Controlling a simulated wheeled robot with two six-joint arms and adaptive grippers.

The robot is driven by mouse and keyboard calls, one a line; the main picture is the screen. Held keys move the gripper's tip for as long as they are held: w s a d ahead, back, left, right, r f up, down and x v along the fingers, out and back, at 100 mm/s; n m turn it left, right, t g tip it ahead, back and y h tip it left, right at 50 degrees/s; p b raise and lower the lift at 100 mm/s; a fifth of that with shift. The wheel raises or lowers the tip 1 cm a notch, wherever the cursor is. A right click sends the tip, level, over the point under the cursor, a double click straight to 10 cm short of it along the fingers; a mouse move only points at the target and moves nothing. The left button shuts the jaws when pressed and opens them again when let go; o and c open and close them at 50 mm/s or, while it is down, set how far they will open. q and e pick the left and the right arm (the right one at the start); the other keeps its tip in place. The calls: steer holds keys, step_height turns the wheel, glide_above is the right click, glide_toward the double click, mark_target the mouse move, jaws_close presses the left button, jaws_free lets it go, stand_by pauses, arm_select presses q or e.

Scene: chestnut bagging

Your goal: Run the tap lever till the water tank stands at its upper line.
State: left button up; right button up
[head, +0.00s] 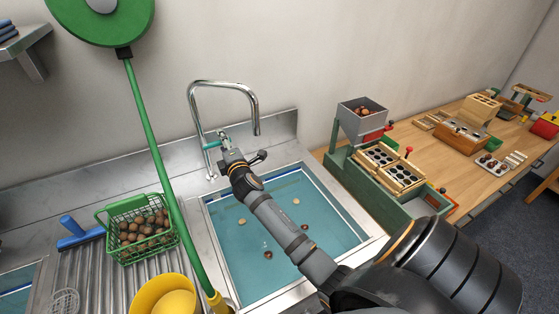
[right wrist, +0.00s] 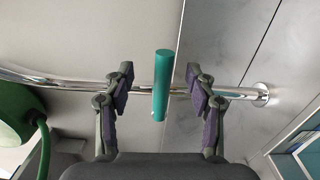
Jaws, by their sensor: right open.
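The steel tap (head: 222,95) arches over the water tank (head: 345,213), a sunken steel basin of blue-green water. Pale and dark bands show along the tank's inner wall; I cannot tell which is the upper line. The teal tap lever (head: 212,144) is on the tap's post. My right gripper (head: 229,147) is at the lever, its arm crossing above the tank. In the right wrist view the lever (right wrist: 161,85) stands between the two open fingers, with a gap on each side. My left gripper is out of view.
Several chestnuts lie in the water. A green machine with a grey hopper (head: 363,120) stands close on the right.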

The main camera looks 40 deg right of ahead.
steer(key=p+v, duration=0.1)
steer(key=v, duration=0.8)
stand_by(0.5)
